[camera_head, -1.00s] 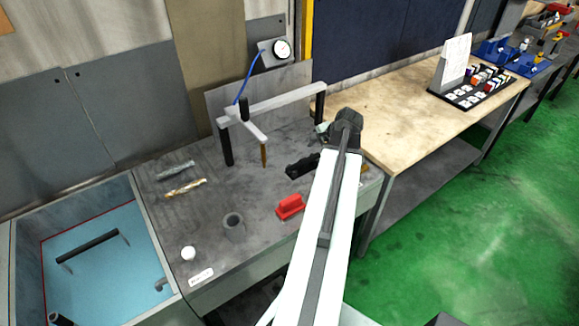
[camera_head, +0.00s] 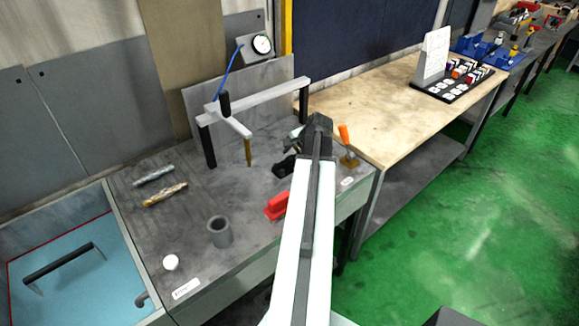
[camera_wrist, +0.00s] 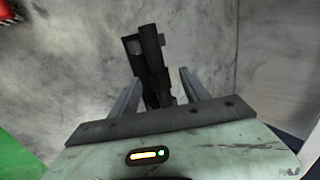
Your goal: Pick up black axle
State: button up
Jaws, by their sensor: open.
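A black stepped part, which I take for the black axle (camera_wrist: 150,62), lies on the grey bench top in the wrist view. Its near end is between the two fingers of my gripper (camera_wrist: 158,84), with visible gaps at the sides. The fingers are open, and I cannot tell their height over it. In the head view the black part (camera_head: 284,166) shows just left of my arm, partly hidden. My gripper is mostly hidden behind the arm there.
A red part (camera_head: 276,206), a grey hollow cylinder (camera_head: 219,233) and a white ball (camera_head: 171,262) stand on the bench. A grey gantry frame (camera_head: 262,103) rises behind. An orange-handled item (camera_head: 347,142) is right of my arm. A blue basin (camera_head: 65,290) lies left.

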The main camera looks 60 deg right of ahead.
jog(key=shift+x, duration=0.85)
jog(key=shift+s+r, duration=0.1)
jog(key=shift+r, duration=0.05)
grip_shut()
dwell(0.5)
